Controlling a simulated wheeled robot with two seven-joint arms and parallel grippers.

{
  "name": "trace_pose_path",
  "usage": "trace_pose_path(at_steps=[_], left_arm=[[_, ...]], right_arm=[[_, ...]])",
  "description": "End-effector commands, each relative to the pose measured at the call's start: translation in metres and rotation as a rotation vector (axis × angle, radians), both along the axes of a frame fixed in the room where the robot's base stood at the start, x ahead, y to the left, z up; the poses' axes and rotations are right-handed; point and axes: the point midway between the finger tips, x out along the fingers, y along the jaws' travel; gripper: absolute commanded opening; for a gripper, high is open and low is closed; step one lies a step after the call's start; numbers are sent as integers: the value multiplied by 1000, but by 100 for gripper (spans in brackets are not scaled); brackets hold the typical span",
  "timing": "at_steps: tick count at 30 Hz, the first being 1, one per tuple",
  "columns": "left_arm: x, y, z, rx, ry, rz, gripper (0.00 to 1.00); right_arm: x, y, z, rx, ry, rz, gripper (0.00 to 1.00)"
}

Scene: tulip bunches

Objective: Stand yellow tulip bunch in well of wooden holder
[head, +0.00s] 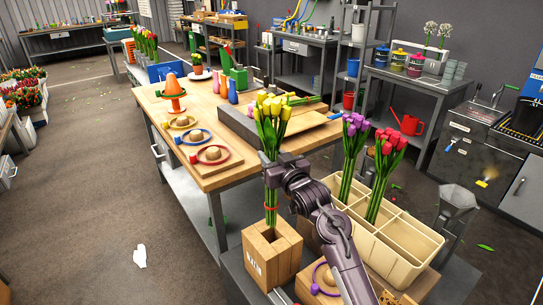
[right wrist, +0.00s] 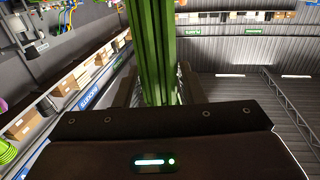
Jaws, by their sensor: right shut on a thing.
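The yellow tulip bunch (head: 271,125) is upright, with yellow heads at the top and green stems below. My right gripper (head: 274,174) is shut on the stems around mid-height. The right wrist view shows the green stems (right wrist: 153,45) between the fingers. My left gripper is not in view.
A cream divided crate (head: 402,245) right of the holder holds purple tulips (head: 353,135) and red tulips (head: 388,150). A wooden block with a purple ring (head: 325,278) sits close by the holder. The wooden table (head: 225,178) behind carries several coloured rings.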

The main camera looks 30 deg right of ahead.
Motion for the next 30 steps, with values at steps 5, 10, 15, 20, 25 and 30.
trace_pose_path(at_steps=[5, 10, 15, 20, 25, 30], left_arm=[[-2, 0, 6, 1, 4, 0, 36], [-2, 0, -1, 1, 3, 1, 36], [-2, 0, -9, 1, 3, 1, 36], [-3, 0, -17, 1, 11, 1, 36], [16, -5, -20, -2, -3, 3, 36], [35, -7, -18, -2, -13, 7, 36]], right_arm=[[-1, 1, 4, -2, -1, -14, 4], [-1, 0, -12, -3, -1, -22, 4], [-1, 1, -29, -3, -1, -22, 4], [-1, 0, -46, -3, 0, -22, 4], [-1, 0, -63, -3, -1, -22, 4], [-1, 0, -77, -3, -2, -22, 4]])
